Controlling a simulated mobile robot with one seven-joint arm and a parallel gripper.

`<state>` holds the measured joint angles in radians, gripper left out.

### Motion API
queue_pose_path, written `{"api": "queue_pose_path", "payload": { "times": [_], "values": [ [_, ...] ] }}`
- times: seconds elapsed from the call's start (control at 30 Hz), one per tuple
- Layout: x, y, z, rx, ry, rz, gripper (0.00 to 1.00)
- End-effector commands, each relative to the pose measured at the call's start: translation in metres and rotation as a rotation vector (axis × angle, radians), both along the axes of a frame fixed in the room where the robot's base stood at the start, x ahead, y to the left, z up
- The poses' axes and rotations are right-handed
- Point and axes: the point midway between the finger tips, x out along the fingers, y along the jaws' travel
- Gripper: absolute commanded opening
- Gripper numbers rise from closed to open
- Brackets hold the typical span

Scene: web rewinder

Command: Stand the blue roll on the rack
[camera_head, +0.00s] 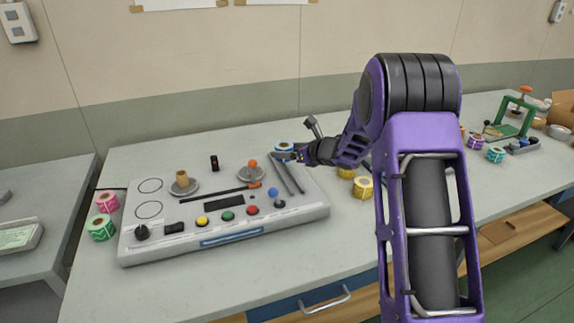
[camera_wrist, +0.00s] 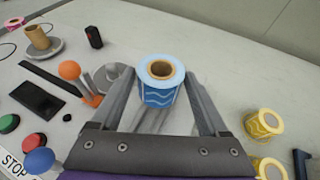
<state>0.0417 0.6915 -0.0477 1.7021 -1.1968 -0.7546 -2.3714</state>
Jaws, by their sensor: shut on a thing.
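The blue roll (camera_wrist: 157,92) is upright between the two fingers of my gripper (camera_wrist: 160,84), its light blue top and brown core facing up. In the head view only part of the blue roll (camera_head: 284,147) shows beyond my gripper (camera_head: 287,154). My gripper is shut on it above the right end of the grey machine (camera_head: 165,247). Two parallel dark grey rails (camera_head: 281,178), which look like the rack, slope along the machine's right end, just in front of the roll. I cannot tell whether the roll touches anything below.
A tan core (camera_head: 182,178) stands on another disc. Yellow rolls (camera_head: 363,188) stand to the right, pink (camera_head: 107,202) and green rolls (camera_head: 101,228) left of the machine.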

Motion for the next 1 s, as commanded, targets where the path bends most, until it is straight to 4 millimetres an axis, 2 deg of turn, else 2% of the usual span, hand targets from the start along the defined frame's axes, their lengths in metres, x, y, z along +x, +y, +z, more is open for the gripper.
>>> {"api": "queue_pose_path", "payload": {
  "times": [0.17,0.33,0.7,0.73,0.83,1.0],
  "values": [
    [0.000,0.000,-0.015,0.001,0.001,-0.001,0.21],
    [0.000,0.000,-0.040,0.001,0.002,-0.001,0.21],
    [0.000,0.000,-0.045,0.000,-0.001,-0.001,0.21],
    [0.000,0.000,-0.045,0.000,0.000,-0.001,0.80],
    [0.000,0.000,-0.043,0.000,0.000,-0.001,0.98],
    [0.000,0.000,-0.043,0.000,0.000,-0.001,1.00]
  ]
}}
